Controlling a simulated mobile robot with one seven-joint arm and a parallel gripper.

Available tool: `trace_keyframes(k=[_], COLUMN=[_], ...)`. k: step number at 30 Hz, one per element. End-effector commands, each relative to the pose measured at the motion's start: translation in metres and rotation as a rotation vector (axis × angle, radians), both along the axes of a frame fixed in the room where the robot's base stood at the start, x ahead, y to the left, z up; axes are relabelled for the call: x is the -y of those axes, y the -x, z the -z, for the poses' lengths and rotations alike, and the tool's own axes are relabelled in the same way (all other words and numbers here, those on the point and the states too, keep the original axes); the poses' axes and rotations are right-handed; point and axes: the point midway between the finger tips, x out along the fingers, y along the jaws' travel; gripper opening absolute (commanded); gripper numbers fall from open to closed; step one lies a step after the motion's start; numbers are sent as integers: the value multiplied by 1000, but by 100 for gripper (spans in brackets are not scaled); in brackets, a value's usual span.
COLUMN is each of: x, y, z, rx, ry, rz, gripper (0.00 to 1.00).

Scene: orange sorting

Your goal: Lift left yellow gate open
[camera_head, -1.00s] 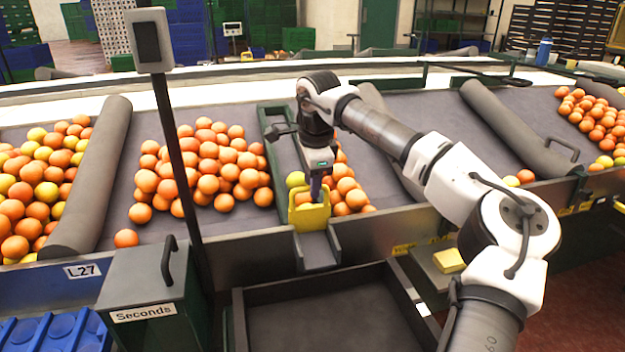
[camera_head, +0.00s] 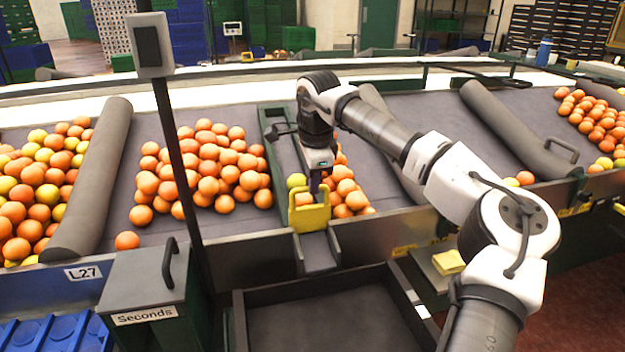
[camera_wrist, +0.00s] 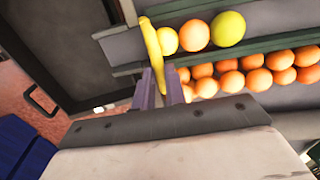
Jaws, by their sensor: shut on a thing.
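The yellow gate (camera_head: 309,218) stands upright at the front end of a green-sided chute on the sorting table. My gripper (camera_head: 315,184) is above it, pointing down, shut on the gate's upper part. In the wrist view the gate (camera_wrist: 153,45) shows as a thin yellow strip, with the purple fingers of my gripper (camera_wrist: 160,85) at its near end. Behind the gate, a yellow fruit (camera_head: 296,180) sits in the chute. The wrist view shows yellow and orange fruit (camera_wrist: 195,35) in a row in this chute. The exact finger contact is partly hidden.
A short metal spout (camera_head: 318,252) leads from the gate to a dark open bin (camera_head: 330,315) below. Orange piles lie on both sides, the left one (camera_head: 205,165) larger. A dark post (camera_head: 185,170) and a "Seconds" box (camera_head: 147,285) stand at front left.

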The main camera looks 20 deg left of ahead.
Motion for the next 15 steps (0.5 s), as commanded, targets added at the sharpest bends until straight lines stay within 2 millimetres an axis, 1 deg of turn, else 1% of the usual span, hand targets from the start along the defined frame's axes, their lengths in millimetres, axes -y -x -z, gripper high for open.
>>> trace_keyframes(k=[1,9,12,15], x=[0,0,0,0], y=[-1,-1,-1,-1], z=[-16,-64,-73,-75], rx=[5,8,7,8], ry=[-4,-3,-2,-3], rz=[1,1,1,1], gripper=[0,0,0,0])
